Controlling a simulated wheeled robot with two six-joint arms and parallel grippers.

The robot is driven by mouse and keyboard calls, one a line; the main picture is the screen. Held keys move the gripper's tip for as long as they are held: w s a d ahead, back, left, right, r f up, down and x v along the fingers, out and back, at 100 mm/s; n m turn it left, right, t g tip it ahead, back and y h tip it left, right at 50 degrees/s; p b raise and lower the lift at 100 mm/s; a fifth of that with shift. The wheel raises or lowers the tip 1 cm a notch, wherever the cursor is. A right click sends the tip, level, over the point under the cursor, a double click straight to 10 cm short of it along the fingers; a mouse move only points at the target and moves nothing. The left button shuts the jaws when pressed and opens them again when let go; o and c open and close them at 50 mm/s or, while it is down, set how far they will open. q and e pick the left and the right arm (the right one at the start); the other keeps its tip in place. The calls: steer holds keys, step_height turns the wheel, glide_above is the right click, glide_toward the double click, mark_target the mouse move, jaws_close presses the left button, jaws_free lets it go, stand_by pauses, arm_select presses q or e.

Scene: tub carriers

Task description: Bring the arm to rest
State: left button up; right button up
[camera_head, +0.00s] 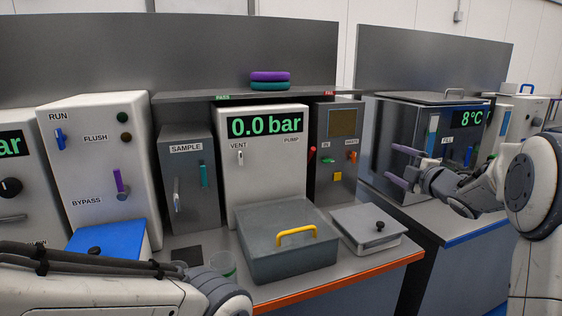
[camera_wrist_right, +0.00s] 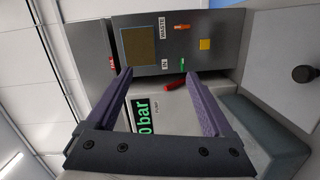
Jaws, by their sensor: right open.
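My right gripper (camera_head: 393,166) is open, with its two purple fingers apart and nothing between them. In the head view it hangs in front of the 8°C unit (camera_head: 425,125), pointing left. In the right wrist view its fingers (camera_wrist_right: 158,78) frame the grey IN/WASTE panel (camera_wrist_right: 205,45) and a red lever (camera_wrist_right: 174,83), which lie beyond the fingertips. My right arm reaches in from the right edge. My left arm crosses the bottom left of the head view, and its gripper is out of the picture.
A grey lidded box (camera_head: 287,260) with a yellow handle stands on the front bench. A smaller lidded box (camera_head: 368,235) is beside it. The 0.0 bar unit (camera_head: 264,180) stands behind. Purple and teal rings (camera_head: 270,80) lie stacked on the shelf. A glass (camera_head: 223,264) stands near my left arm.

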steer(key=s+a+f+m+g+h, duration=0.35)
steer(key=s+f+m, duration=0.4)
steer(key=f, duration=0.25)
steer(key=s+a+f+m+g+h, duration=0.2)
steer(key=s+a+f+m+g, duration=0.25)
steer(key=s+f+m, duration=0.35)
steer(key=s+a+f+n+g+y+b, duration=0.1)
steer(key=s+a+f+g+b, duration=0.25)
steer(key=s+a, duration=0.45)
steer(key=s+a+f+n+g+y+b, duration=0.15)
steer(key=s+a+f+b, duration=0.3)
steer(key=s, duration=0.75)
steer(key=s+a+f+n+g+b, duration=0.2)
steer(key=s+a+f+g+b, duration=0.15)
steer(key=s+a, duration=0.45)
step_height(320, 180, up, 24)
steer(key=s+d+p, duration=0.2)
steer(key=p, duration=2.3)
steer(key=shift+d+p, duration=0.25)
steer(key=shift+p, duration=0.05)
steer(key=shift+f, duration=0.1)
